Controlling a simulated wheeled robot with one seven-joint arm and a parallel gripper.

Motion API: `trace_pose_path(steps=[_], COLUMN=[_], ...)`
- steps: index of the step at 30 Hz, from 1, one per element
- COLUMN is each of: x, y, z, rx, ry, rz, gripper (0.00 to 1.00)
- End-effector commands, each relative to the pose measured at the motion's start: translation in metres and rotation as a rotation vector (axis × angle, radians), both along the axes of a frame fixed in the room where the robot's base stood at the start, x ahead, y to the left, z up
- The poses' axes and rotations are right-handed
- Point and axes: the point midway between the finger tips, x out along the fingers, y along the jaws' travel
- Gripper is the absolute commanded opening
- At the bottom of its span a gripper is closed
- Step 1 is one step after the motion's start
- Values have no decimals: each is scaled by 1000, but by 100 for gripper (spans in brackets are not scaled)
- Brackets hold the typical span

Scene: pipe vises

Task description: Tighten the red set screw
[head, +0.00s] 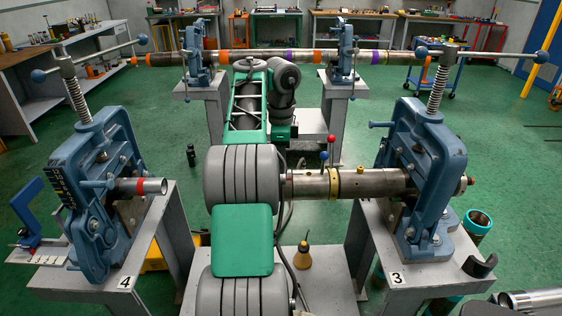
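A thin upright rod with a red ball top (331,140), which looks like the red set screw, stands at a brass-coloured collar on a steel pipe (380,183). A similar rod with a blue ball top (324,156) is just left of it. The pipe runs into the blue vise (425,160) on the stand marked 3. How far the red screw is turned in does not show. My green and grey arm fills the middle of the head view and covers the pipe's left part.
Another blue vise (95,180) stands on stand 4 at left, with a short red-banded pipe. Two vises at the back (343,62) hold a long banded pipe. A small brown-and-yellow bottle (303,255) stands low in front. Green floor is open at left and back right.

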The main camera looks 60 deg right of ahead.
Motion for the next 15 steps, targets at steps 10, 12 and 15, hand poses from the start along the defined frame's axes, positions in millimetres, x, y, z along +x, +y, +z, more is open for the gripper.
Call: trace_pose_path(steps=[10,12,15], x=[0,0,0], y=[0,0,0], z=[71,75,75], rx=[-2,-1,-1], ry=[-1,0,0], rz=[-2,-1,-1], gripper=[40,40,40])
